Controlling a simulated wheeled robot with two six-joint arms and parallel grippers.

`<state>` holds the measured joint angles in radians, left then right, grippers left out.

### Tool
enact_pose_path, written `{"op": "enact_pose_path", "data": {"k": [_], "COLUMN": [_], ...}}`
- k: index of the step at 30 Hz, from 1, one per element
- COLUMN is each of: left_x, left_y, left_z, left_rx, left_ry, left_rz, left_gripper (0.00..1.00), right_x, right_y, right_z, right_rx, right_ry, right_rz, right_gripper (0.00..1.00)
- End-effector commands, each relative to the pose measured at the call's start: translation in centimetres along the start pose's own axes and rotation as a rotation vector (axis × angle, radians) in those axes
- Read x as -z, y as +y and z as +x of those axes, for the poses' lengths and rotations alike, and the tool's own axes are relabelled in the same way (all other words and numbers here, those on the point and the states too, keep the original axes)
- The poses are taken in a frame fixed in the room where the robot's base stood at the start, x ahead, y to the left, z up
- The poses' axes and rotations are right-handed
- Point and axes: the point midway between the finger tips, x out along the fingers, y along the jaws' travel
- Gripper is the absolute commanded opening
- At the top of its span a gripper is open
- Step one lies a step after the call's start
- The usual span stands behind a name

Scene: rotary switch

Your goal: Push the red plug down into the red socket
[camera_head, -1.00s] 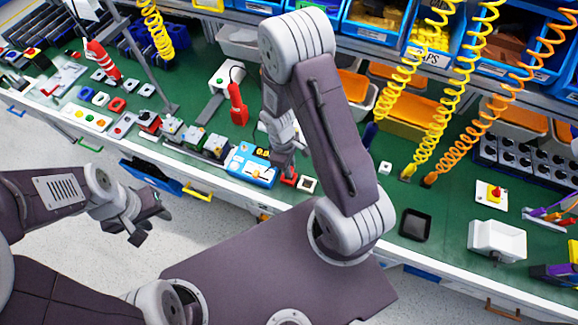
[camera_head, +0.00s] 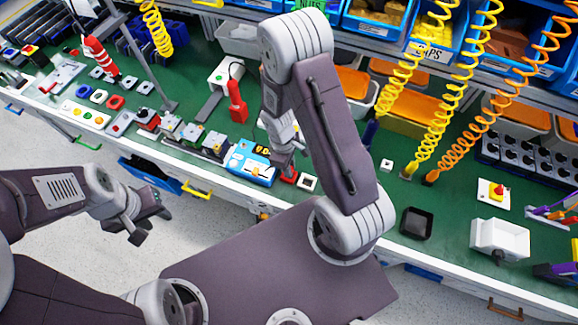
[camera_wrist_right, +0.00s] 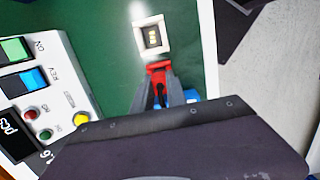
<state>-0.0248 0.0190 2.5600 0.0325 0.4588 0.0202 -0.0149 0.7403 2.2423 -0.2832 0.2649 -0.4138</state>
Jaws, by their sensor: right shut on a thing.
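My right gripper (camera_head: 287,172) reaches down to the green bench top near its front edge. In the right wrist view its fingers (camera_wrist_right: 163,88) are closed together, with a red piece (camera_wrist_right: 159,67) at their tips. Red also shows low at the bench by the gripper in the head view (camera_head: 289,178); I cannot tell plug from socket there, nor how deep the plug sits. My left gripper (camera_head: 148,224) is open and empty, off the bench over the floor.
A white square block (camera_head: 308,183) stands right beside the right gripper, and a blue-and-white control box (camera_head: 249,163) is to its left. A black tray (camera_head: 416,223) lies right. Coiled hoses hang behind.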

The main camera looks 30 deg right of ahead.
Motion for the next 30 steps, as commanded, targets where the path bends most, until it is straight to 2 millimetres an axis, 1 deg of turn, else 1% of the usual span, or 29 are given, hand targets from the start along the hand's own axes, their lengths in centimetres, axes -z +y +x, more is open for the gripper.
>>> {"op": "enact_pose_path", "data": {"k": [19,20,21,22,30], "left_x": [-0.1,-0.1,-0.1,-0.1,-0.1], "left_y": [0.0,0.0,0.0,0.0,0.0], "left_z": [1.4,1.3,1.3,1.3,1.3], "left_rx": [0.000,0.000,0.000,0.000,0.000], "left_ry": [0.000,0.000,0.000,0.000,0.000], "left_rz": [0.000,0.000,0.000,0.000,0.000], "left_gripper": [0.36,0.36,0.36,0.36,0.36], "right_x": [0.2,0.2,0.2,0.2,0.2], "right_y": [0.0,0.0,0.0,0.0,0.0], "right_z": [1.7,1.6,1.6,1.6,1.6], "right_rx": [0.000,0.000,0.000,0.000,0.000], "right_ry": [0.000,0.000,0.000,0.000,0.000], "right_rz": [0.001,0.001,0.001,0.001,0.000], "right_gripper": [0.00,0.23,0.34,0.42,0.43]}}
